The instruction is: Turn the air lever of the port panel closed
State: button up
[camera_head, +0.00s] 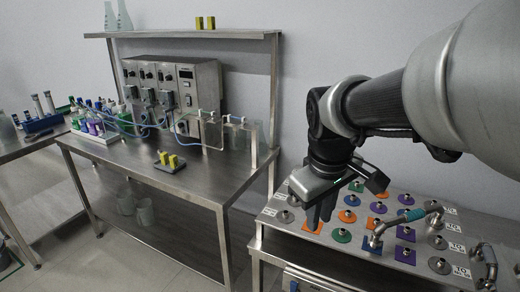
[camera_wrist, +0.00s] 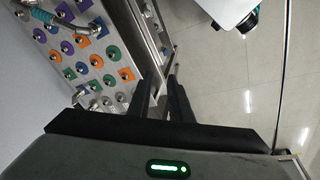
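The port panel (camera_head: 340,250) lies at the lower right of the head view, a grey plate with rows of metal ports on orange, green, blue, purple and grey plates. It also shows at the upper left of the wrist view (camera_wrist: 113,63). A bent metal hose with a teal band (camera_head: 408,216) sits on it. I cannot tell which part is the air lever; the labels are too small to read. My gripper (camera_head: 318,222) points down over the panel's left part, holding nothing. In the wrist view its two dark fingers (camera_wrist: 164,80) stand apart with a gap.
A second bent metal hose (camera_head: 489,262) is at the panel's right end. A steel bench (camera_head: 120,158) with a shelf, pump unit (camera_head: 185,75), tubing and yellow blocks (camera_head: 172,160) stands to the left. Open floor (camera_wrist: 225,75) shows beside the panel.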

aim_at(294, 283)
jog(key=w+f+n+g+b, duration=0.1)
jog(key=w+f+n+b, duration=0.4)
jog(key=f, duration=0.6)
jog(key=w+f+n+g+b, duration=0.1)
jog(key=w+f+g+b, duration=0.15)
jog(key=w+f, duration=0.65)
jog(key=shift+t+y, duration=0.35)
jog(key=shift+y, duration=0.05)
jog(key=f+b, duration=0.1)
jog(key=f, duration=0.5)
jog(key=s+f+b, duration=0.1)
jog(key=f+b, duration=0.1)
jog(key=f, duration=0.5)
jog(key=s+f+b, duration=0.1)
jog(key=f, duration=0.6)
jog(key=shift+s+a+b, duration=0.25)
jog(key=shift+b, duration=0.05)
jog(key=shift+r, duration=0.1)
grip_shut()
